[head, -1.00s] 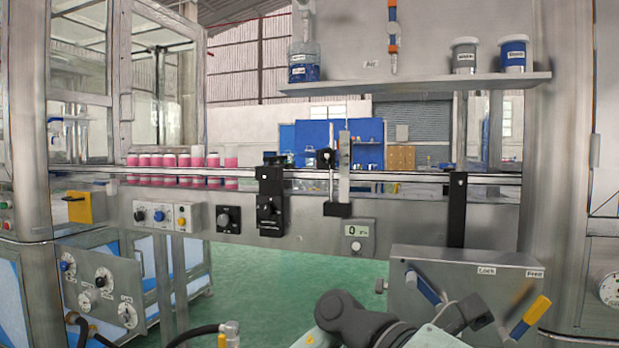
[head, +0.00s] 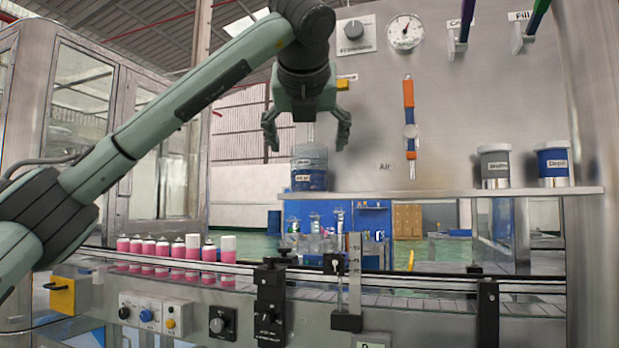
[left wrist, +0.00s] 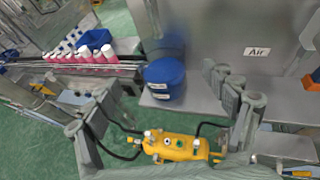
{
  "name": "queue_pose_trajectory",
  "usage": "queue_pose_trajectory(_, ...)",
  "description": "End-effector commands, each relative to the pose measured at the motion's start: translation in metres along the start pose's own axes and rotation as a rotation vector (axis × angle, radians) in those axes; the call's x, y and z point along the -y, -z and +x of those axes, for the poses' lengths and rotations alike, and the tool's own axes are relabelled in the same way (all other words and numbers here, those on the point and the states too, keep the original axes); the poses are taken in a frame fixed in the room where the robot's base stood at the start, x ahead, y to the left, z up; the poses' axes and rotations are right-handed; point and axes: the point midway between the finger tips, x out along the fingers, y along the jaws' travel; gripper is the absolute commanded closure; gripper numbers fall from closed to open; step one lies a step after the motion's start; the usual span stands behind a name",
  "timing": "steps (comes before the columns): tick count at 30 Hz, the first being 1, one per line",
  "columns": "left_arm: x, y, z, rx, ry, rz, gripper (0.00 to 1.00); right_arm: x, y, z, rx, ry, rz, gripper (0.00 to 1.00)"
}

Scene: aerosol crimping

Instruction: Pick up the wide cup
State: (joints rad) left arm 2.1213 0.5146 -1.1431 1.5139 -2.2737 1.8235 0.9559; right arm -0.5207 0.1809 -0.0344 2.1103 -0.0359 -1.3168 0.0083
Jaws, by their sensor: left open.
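A wide blue cup (head: 310,180) stands at the left end of the grey shelf, with a paler, see-through part above it. Its label is too small to read. In the left wrist view the blue cup (left wrist: 163,80) shows between and beyond the fingers, with a blurred blue shape behind it. My left gripper (head: 306,138) points down with its fingers spread, above the cup and empty. Its fingers frame the cup in the left wrist view (left wrist: 165,108). Whether the fingers are in line with the cup in depth is unclear. My right gripper is not in view.
A grey cup (head: 495,166) and another blue cup (head: 553,166) stand at the right of the shelf (head: 430,193). An orange air fitting (head: 409,95) hangs on the panel. Several pink cans (head: 165,249) line the conveyor below. The middle of the shelf is clear.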

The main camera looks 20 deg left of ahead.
Motion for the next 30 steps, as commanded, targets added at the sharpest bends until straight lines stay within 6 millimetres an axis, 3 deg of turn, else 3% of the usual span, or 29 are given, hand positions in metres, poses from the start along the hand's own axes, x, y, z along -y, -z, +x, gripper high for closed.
queue_pose_trajectory(15,0.001,0.002,0.065,-0.001,0.002,0.002,0.16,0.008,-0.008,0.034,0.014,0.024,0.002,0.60)
queue_pose_trajectory(24,0.002,0.003,0.070,0.001,0.005,0.003,0.16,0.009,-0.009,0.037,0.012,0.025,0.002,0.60)
queue_pose_trajectory(30,0.002,0.003,0.070,0.000,0.005,0.003,0.41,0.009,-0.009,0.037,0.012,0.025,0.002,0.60)
